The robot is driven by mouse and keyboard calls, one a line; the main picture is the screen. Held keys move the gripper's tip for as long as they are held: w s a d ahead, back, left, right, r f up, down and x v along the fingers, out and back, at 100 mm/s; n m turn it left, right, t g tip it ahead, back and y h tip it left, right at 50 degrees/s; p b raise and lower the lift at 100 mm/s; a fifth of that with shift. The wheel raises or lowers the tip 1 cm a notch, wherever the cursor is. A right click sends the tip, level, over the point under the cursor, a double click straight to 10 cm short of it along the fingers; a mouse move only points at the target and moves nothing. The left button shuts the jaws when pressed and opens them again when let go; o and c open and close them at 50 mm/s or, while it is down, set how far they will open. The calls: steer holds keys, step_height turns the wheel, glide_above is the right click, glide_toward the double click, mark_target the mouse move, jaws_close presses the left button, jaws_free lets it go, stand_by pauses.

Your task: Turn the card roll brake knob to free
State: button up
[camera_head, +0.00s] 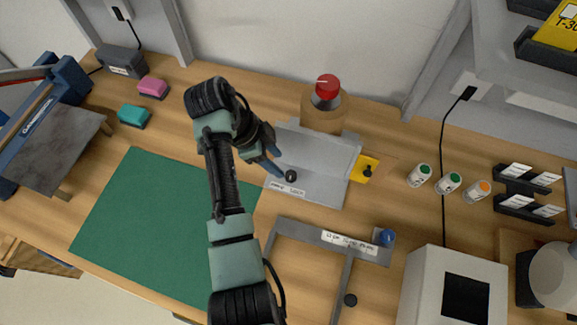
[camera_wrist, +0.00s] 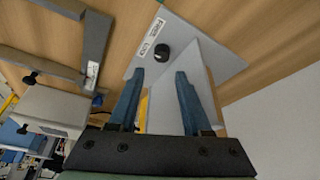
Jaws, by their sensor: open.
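A brown roll (camera_head: 322,113) stands upright at the back of the bench. A red knob (camera_head: 327,87) with a white pointer line sits on top of it; no label for it is readable. The line points left. A black knob (camera_head: 291,176) sits on a grey plate (camera_head: 318,190) in front of the roll, beside a small label. My gripper (camera_head: 277,164) is open and empty, close to this black knob and lower left of the red one. In the wrist view the black knob (camera_wrist: 163,53) lies beyond the open fingers (camera_wrist: 158,80); the red knob is not seen there.
A grey frame (camera_head: 345,242) with a blue knob (camera_head: 387,237) stands in front. A yellow plate (camera_head: 363,167) with a black knob lies to the right, then several capped bottles (camera_head: 448,182). A green mat (camera_head: 150,225) lies clear at left.

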mark_target(291, 174)
steer(key=x, duration=0.8)
steer(key=shift+w+p, duration=0.15)
steer(key=shift+p, duration=0.15)
jaws_close()
